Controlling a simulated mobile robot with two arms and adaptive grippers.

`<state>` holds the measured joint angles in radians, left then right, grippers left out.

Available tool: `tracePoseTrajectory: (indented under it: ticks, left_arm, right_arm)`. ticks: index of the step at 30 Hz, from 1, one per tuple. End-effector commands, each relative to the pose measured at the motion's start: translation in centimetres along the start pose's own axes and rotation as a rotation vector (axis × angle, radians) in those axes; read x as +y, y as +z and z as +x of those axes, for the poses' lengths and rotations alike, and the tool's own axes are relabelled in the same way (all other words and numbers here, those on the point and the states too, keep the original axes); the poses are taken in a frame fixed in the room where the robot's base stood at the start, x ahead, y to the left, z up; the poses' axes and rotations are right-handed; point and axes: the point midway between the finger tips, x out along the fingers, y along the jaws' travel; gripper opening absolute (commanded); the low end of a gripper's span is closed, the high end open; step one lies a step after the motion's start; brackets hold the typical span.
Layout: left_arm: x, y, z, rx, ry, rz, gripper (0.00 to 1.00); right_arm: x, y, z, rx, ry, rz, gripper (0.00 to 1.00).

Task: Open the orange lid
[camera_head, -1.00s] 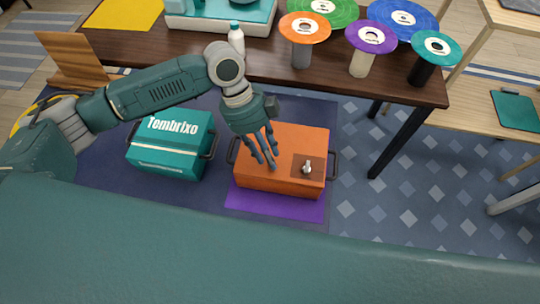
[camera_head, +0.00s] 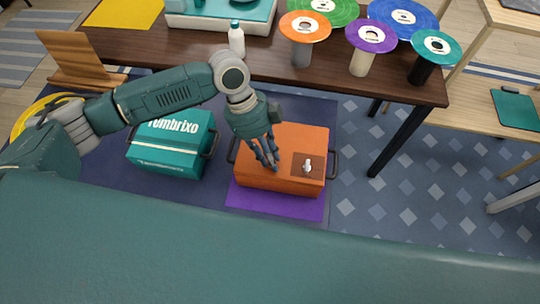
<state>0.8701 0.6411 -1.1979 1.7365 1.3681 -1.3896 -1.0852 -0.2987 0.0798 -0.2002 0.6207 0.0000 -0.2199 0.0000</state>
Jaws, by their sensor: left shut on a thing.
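The orange lid (camera_head: 297,139) is the top of an orange box that stands on a purple mat (camera_head: 277,201) on the floor. The lid lies closed and level. A small pale knob (camera_head: 308,165) sits on a brown patch at its right front. My left gripper (camera_head: 270,163) points down at the lid's left front part, left of that knob. Its fingers are close together, shut on a part of the lid that they hide. My right gripper is not in view.
Behind is a dark wooden table (camera_head: 270,65) with a white bottle (camera_head: 236,40) and several coloured discs on stands. Patterned floor (camera_head: 375,215) is clear on the right.

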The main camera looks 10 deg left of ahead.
Motion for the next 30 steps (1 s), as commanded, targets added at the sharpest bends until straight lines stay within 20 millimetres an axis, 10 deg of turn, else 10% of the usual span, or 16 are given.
tracePoseTrajectory:
  ticks: [30]
  left_arm:
    - [-5.3,-0.5,-7.9,0.001,-0.01,0.005,0.0]
  right_arm:
    - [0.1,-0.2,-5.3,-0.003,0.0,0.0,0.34]
